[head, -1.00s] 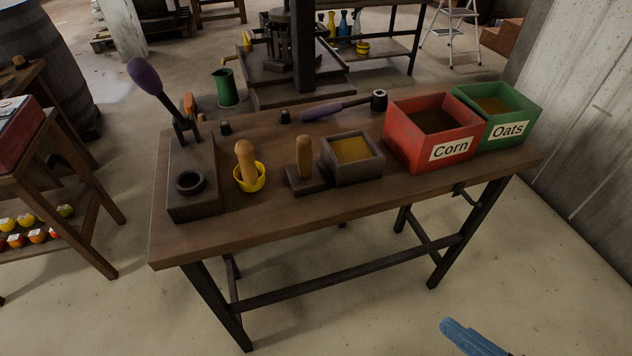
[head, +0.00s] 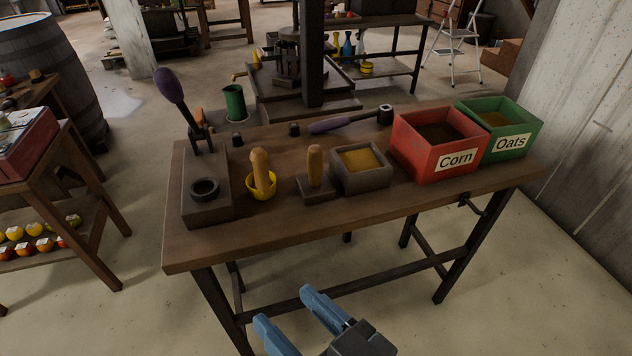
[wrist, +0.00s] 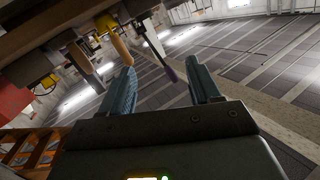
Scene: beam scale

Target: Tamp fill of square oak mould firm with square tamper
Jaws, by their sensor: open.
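The square oak mould (head: 361,186) stands on the bench, a dark square box with yellow fill (head: 361,160) level near its rim. The square tamper (head: 315,166) stands upright just left of it, with a tan rounded handle on a dark square foot. My gripper (head: 286,308) has blue fingers spread apart, empty, in front of the bench's front edge and well short of the tamper. In the wrist view my gripper (wrist: 160,68) is also open with nothing between the fingers.
A yellow cup (head: 261,186) with another wooden-handled tool and a lever press (head: 206,208) stand left of the tamper. A red Corn bin (head: 436,163) and a green Oats bin (head: 512,145) stand right. A purple-handled tool (head: 340,123) lies behind. The bench's front strip (head: 330,213) is clear.

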